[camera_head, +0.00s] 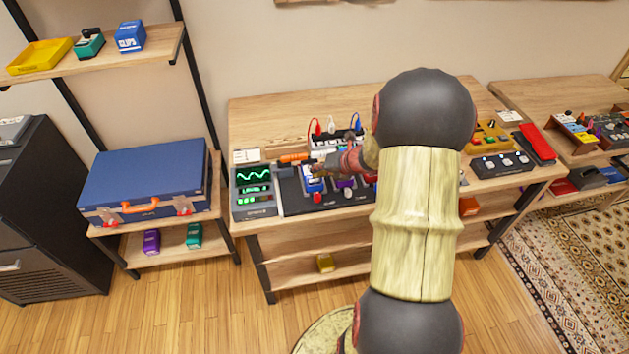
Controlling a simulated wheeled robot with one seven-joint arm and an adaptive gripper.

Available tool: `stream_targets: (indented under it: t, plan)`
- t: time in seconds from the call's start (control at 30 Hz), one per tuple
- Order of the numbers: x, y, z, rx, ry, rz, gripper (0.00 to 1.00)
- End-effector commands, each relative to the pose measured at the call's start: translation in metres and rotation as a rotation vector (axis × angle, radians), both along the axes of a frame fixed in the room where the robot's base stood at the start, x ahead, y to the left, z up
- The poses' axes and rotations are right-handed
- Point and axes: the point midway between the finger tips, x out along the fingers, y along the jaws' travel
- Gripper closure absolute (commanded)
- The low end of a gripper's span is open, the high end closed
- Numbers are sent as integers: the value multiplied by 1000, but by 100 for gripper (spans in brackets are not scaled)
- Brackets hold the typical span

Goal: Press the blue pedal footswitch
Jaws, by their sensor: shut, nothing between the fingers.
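The blue pedal (312,184) sits at the left end of a dark pedalboard (292,200) on the wooden bench. A round red footswitch (318,197) shows at its front end; I cannot tell whether it is pressed. My gripper (317,169) is shut and empty, at the rear part of the blue pedal, behind the red footswitch in the picture. The gripper hides part of the pedal's top. Whether the fingertips touch the pedal is too small to tell. A purple pedal (345,184) stands just to the right.
A device with a green wave screen (253,177) stands left of the board. An orange-handled tool (294,158) lies behind. Red, white and blue plugs (332,124) rise at the back. My arm hides the board's right side. The bench's back left (265,120) is clear.

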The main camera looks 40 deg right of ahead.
Motion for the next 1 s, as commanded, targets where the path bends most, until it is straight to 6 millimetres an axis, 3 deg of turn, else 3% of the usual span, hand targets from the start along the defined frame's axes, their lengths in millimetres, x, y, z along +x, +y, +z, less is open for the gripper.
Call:
stream_targets:
  t: [1.0]
  plan:
    - [0, 0, -12, 1, 0, -1, 100]
